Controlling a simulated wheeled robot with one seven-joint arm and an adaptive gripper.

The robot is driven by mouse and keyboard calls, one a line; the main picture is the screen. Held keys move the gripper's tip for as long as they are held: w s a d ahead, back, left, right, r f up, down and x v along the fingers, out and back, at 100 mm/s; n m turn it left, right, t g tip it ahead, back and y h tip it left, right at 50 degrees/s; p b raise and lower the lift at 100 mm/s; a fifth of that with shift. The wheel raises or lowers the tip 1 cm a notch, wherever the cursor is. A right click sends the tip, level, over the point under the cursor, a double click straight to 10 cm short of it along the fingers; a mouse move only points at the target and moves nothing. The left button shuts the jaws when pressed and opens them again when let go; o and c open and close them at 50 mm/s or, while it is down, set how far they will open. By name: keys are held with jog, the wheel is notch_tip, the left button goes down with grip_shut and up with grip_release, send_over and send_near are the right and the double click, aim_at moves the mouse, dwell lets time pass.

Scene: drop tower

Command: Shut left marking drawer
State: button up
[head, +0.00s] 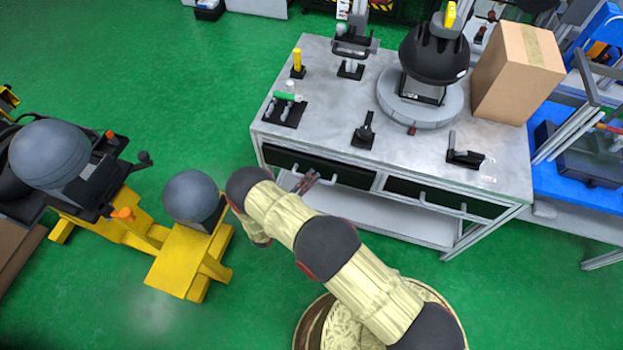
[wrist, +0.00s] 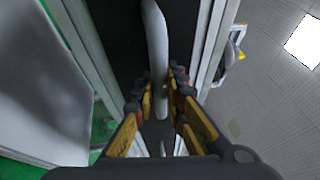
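The left drawer (head: 346,174) is a dark front with a light bar handle, under the top of the grey workbench. In the head view I see no drawer interior, and I cannot tell how far its front stands out. My gripper (head: 306,181) is at this front, near its handle; my arm hides part of that area. In the wrist view, the pale handle (wrist: 156,40) runs between the two fingers of my gripper (wrist: 164,86) before the dark drawer front (wrist: 115,40). The fingers look apart, one on each side of the handle; firm contact is not visible.
The right drawer (head: 445,197) is beside it, with a lower shelf (head: 400,222) below. Tools, a black dome device (head: 434,52) and a cardboard box (head: 518,72) stand on the workbench top (head: 325,110). Yellow equipment (head: 185,262) stands at left. Green floor (head: 200,110) is clear between.

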grip_shut()
dwell(0.3)
jog(key=shift+w+d+b, duration=0.2)
jog(key=shift+w+b, duration=0.1)
jog(key=shift+w, duration=0.35)
jog(key=shift+w+d+b, duration=0.2)
jog(key=shift+w+b, duration=0.1)
jog(key=shift+w, duration=0.3)
jog(key=o, duration=0.6)
grip_release()
jog(key=shift+w+d, duration=0.1)
jog(key=v, duration=1.2)
jog(key=shift+f, duration=0.1)
